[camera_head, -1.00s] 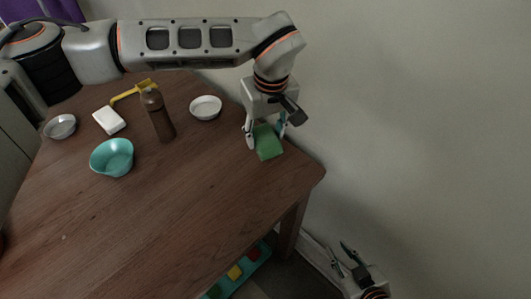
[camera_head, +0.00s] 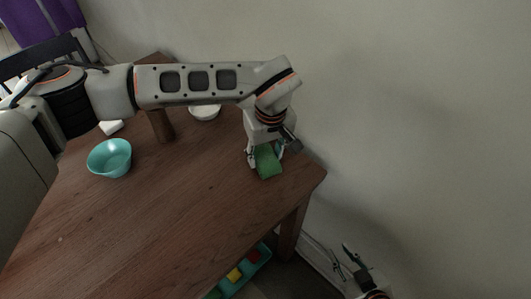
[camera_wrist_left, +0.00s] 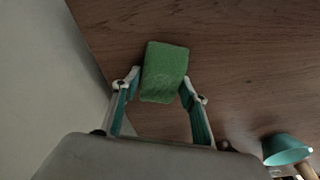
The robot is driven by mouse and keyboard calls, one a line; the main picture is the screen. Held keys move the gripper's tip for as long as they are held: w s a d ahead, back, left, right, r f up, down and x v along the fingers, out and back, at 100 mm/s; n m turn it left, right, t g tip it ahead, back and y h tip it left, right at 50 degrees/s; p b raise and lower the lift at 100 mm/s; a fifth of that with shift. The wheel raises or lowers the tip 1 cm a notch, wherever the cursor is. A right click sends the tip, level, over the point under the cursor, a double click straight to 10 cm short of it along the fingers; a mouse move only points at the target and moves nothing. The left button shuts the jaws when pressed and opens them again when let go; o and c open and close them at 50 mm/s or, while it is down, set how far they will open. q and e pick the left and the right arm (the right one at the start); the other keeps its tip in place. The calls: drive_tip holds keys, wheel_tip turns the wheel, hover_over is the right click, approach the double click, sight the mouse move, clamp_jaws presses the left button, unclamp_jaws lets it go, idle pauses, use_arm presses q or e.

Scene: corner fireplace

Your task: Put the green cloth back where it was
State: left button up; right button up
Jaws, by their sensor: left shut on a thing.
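The green cloth (camera_head: 268,163) is a small block-like piece near the right edge of the wooden table (camera_head: 190,205). My left gripper (camera_head: 265,153) is shut on it, with one finger on each side. In the left wrist view, the cloth (camera_wrist_left: 164,70) sticks out beyond the fingertips of my left gripper (camera_wrist_left: 160,84), over the wood. I cannot tell whether the cloth touches the tabletop. My right gripper (camera_head: 345,259) is low beside the table at the bottom right, its fingers apart and empty.
A teal bowl (camera_head: 109,158), a brown bottle (camera_head: 162,127), a white dish (camera_head: 205,112) and a white block (camera_head: 111,127) stand on the table's far part. My left arm hides part of this area. The table's middle and front are clear. A pale wall (camera_head: 420,120) is at the right.

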sight(269, 160)
use_arm(q)
drive_tip(key=o, duration=1.1)
drive_tip(key=shift+f, duration=0.1)
drive_tip(key=shift+c, duration=0.2)
wheel_tip(269, 160, up, 12)
drive_tip(key=s+p, duration=0.1)
drive_tip(key=shift+s+d, duration=0.35)
